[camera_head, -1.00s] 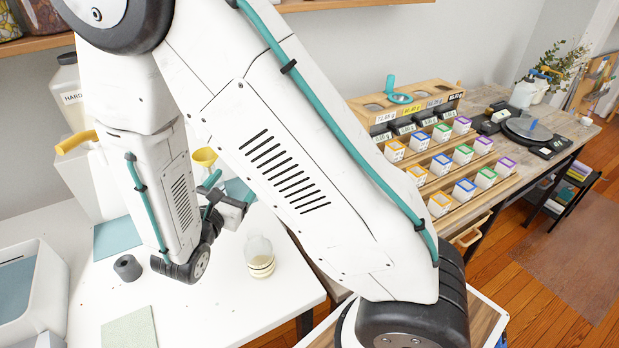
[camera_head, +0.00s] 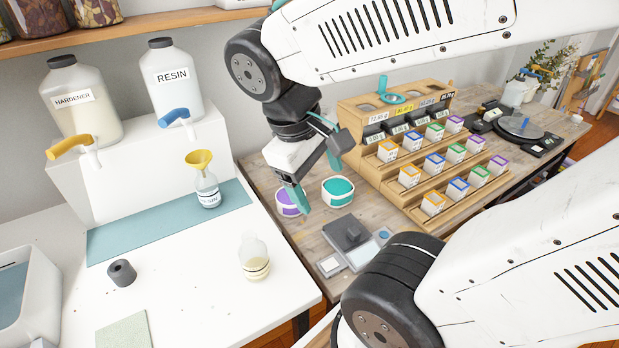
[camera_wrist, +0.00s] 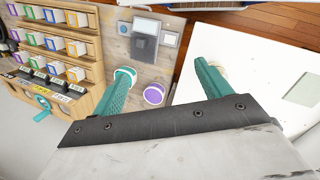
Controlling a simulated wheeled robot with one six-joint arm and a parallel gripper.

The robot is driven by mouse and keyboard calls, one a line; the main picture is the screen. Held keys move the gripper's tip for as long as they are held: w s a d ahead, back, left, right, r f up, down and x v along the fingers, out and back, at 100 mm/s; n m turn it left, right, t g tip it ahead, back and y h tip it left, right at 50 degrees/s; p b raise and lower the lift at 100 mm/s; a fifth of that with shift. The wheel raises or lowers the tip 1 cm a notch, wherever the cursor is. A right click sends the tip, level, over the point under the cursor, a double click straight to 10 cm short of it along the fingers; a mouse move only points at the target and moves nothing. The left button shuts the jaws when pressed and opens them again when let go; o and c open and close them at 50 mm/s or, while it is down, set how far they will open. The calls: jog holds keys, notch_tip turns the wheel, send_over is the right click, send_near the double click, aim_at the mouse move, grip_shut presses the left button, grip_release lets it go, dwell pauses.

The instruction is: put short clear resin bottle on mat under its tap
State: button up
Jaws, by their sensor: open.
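The short clear bottle labelled RESIN (camera_head: 208,192) stands upright on the blue-green mat (camera_head: 130,231), with a yellow funnel (camera_head: 199,158) in its mouth. It is below and slightly right of the blue-handled tap (camera_head: 174,117) of the big RESIN jug (camera_head: 173,85). My gripper (camera_head: 318,178) is open and empty, over the wooden bench to the right of the bottle and apart from it. In the wrist view, its two teal fingers (camera_wrist: 163,68) are spread wide with nothing between them. The wrist view does not show the RESIN bottle.
A second clear bottle (camera_head: 254,262) with pale liquid stands on the white table. A HARDENER jug (camera_head: 78,105), a dark grey cylinder (camera_head: 122,272), purple (camera_head: 290,202) and teal (camera_head: 338,191) tubs, a scale (camera_head: 350,237) and a box rack (camera_head: 430,175) are around.

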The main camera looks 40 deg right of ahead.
jog(key=a+r+t+y, duration=0.1)
jog(key=s+a+m+y, duration=0.1)
jog(key=a+r+m+t+y, duration=0.1)
jog(key=shift+s+a+r+t, duration=0.25)
jog(key=shift+s+r+t, duration=0.05)
jog(key=shift+s+r, duration=0.1)
